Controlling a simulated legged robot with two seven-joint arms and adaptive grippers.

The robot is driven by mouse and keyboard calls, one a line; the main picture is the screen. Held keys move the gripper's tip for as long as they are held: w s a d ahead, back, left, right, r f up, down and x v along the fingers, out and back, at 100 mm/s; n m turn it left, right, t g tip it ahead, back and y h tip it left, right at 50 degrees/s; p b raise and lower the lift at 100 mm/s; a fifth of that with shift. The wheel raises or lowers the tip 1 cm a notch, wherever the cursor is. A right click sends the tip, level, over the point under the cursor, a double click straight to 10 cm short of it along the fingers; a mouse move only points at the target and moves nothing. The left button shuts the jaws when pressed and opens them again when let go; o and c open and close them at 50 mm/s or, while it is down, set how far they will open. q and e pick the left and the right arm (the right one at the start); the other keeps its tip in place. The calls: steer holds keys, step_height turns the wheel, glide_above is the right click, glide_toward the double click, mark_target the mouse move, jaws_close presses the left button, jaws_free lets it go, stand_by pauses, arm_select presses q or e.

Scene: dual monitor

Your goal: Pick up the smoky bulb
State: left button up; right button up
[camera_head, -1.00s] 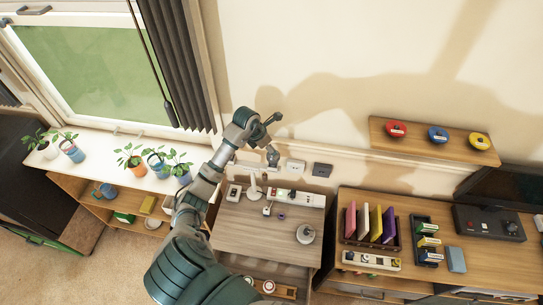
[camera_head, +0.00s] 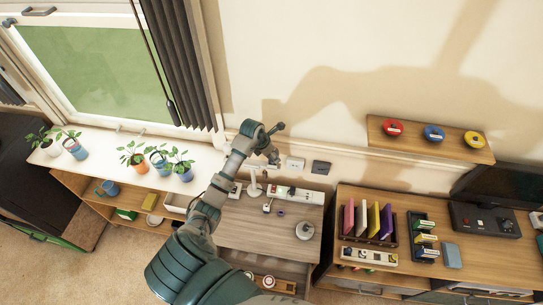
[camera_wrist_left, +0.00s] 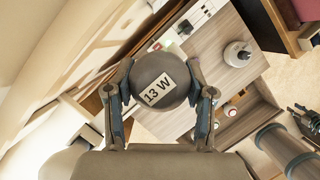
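The smoky bulb (camera_wrist_left: 160,82) is a dark grey ball with a white "13 W" label. In the left wrist view it sits between the two fingers of my left gripper (camera_wrist_left: 160,68), which meet its left and right sides. The gripper looks shut on it. In the head view my left gripper (camera_head: 273,156) is small and partly hidden by its own wrist, near the wall above the back of the wooden desk (camera_head: 262,235). I cannot make out the bulb there. What is behind the bulb is hidden.
A white stand (camera_head: 254,186) and a power strip (camera_head: 300,194) stand at the desk's back. A wall shelf (camera_head: 400,143) is at right. Potted plants (camera_head: 137,163) line the left sill.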

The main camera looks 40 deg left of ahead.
arm_select(q)
steer(key=shift+d+r, duration=0.1)
steer(key=shift+d, duration=0.35)
steer(key=shift+c, duration=1.3)
steer(key=shift+w+a+r, duration=0.1)
steer(key=shift+a+r, duration=0.1)
steer(key=shift+r, duration=0.3)
steer(key=shift+b+v, duration=0.8)
steer(key=shift+v, duration=0.4)
steer(key=s+r+b, duration=0.1)
steer(key=s+b, duration=0.3)
steer(key=s, duration=1.1)
step_height(320, 180, up, 6)
steer(key=p, duration=0.3)
steer(key=shift+d, duration=0.15)
arm_select(e)
steer(key=shift+d+f, duration=0.2)
steer(key=shift+f, duration=0.4)
steer(key=shift+d+f, duration=0.2)
steer(key=shift+f, duration=0.35)
arm_select(q)
steer(key=shift+s, duration=0.1)
